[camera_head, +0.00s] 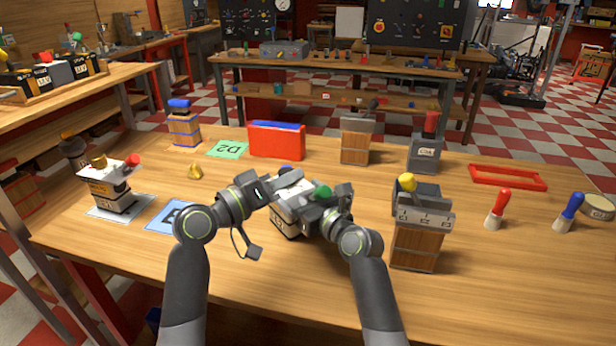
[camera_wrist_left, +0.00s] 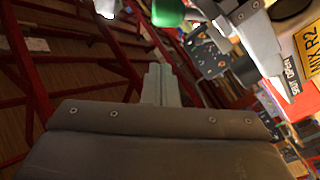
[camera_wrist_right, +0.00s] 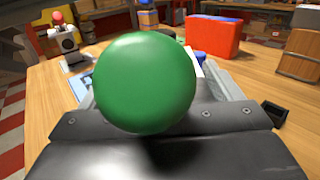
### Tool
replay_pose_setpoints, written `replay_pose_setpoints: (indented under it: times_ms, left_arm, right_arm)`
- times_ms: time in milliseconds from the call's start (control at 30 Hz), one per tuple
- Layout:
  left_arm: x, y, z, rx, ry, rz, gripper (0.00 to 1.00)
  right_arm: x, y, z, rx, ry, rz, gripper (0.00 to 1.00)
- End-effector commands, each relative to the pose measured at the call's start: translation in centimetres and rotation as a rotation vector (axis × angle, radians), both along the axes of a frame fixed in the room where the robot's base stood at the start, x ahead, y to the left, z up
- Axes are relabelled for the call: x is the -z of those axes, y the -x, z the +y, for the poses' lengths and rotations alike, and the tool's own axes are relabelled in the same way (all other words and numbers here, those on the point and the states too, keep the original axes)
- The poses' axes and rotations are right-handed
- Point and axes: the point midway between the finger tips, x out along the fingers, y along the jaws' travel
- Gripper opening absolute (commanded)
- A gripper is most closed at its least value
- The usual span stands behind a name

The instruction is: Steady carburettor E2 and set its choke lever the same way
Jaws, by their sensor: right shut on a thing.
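A pale, boxy carburettor (camera_head: 288,222) stands mid-table between my grippers; its label is mostly covered. Its green ball knob (camera_head: 323,191) shows at its right and fills the middle of the right wrist view (camera_wrist_right: 145,82). My right gripper (camera_head: 313,205) is shut on the carburettor's body; the knob hides much of the grip. My left gripper (camera_head: 298,180) is above the carburettor. Its fingers (camera_wrist_left: 161,80) look shut together and empty, near a pale lever (camera_wrist_left: 258,45). A "SHUT OPEN" plate (camera_wrist_left: 292,76) and "MIX R2" label (camera_wrist_left: 308,50) show beside it. The lever's exact setting is unclear.
A similar carburettor (camera_head: 112,195) with a red knob stands at left on a pale mat. Blue (camera_head: 165,217) and green (camera_head: 227,149) mats lie nearby. A wooden-fronted block (camera_head: 418,245) stands close right of my right arm. Red (camera_head: 497,208) and blue-handled (camera_head: 568,212) tools stand further right.

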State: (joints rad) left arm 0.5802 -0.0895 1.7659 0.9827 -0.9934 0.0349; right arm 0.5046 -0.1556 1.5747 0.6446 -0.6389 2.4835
Motion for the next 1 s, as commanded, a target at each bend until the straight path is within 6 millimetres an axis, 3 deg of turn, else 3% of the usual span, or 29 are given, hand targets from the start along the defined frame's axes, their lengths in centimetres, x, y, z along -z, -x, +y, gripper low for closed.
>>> replay_pose_setpoints:
  times_ms: [200, 400, 667, 1000]
  left_arm:
    - [0.2, 2.1, 3.2, -0.002, -0.002, -0.001, 0.00]
    - [0.2, 2.7, 4.0, 0.010, -0.008, 0.004, 0.00]
    - [-0.4, -0.1, 2.7, 0.147, -0.127, 0.090, 0.00]
    - [-3.0, -2.8, 2.5, 0.326, -0.289, 0.223, 0.00]
  right_arm:
    - [-0.1, 0.0, 0.0, 0.001, -0.002, -0.003, 0.54]
    - [-0.1, 0.0, 0.0, 0.001, -0.001, -0.002, 0.54]
    - [-0.1, 0.0, 0.0, 0.001, -0.001, -0.002, 0.54]
    - [-0.1, 0.0, 0.0, 0.001, -0.001, -0.002, 0.54]
